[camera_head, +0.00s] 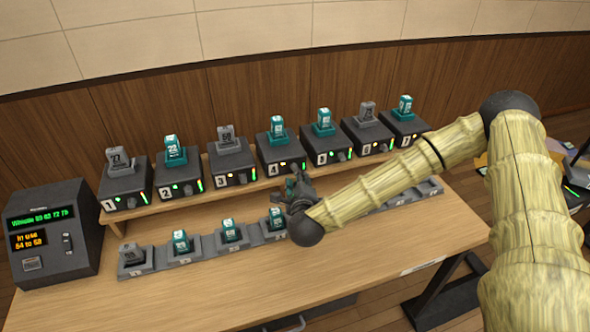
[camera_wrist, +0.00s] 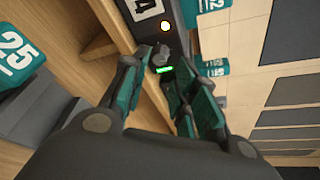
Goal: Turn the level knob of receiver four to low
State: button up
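Receiver four (camera_head: 279,156) is a dark box marked 4 on the raised shelf, with a teal pack numbered in white on top. In the wrist view its front (camera_wrist: 160,15) shows the label 4, a lit round light, a small grey level knob (camera_wrist: 161,55) and a short green bar. My gripper (camera_head: 298,184) is just in front of this receiver, in the head view covering part of its lower front. In the wrist view my gripper (camera_wrist: 167,66) is open, its fingertips apart on either side of the knob. I cannot tell whether they touch it.
Neighbouring receivers, such as three (camera_head: 232,167) and five (camera_head: 327,145), stand close on both sides along the shelf (camera_head: 200,200). A row of cradles with packs, including one marked 25 (camera_wrist: 18,55), lies below. A display box (camera_head: 52,232) stands at left. The front tabletop is clear.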

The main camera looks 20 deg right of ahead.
jog(key=shift+p+x, duration=0.65)
jog(key=shift+x, duration=2)
jog(key=shift+w, duration=0.1)
grip_shut()
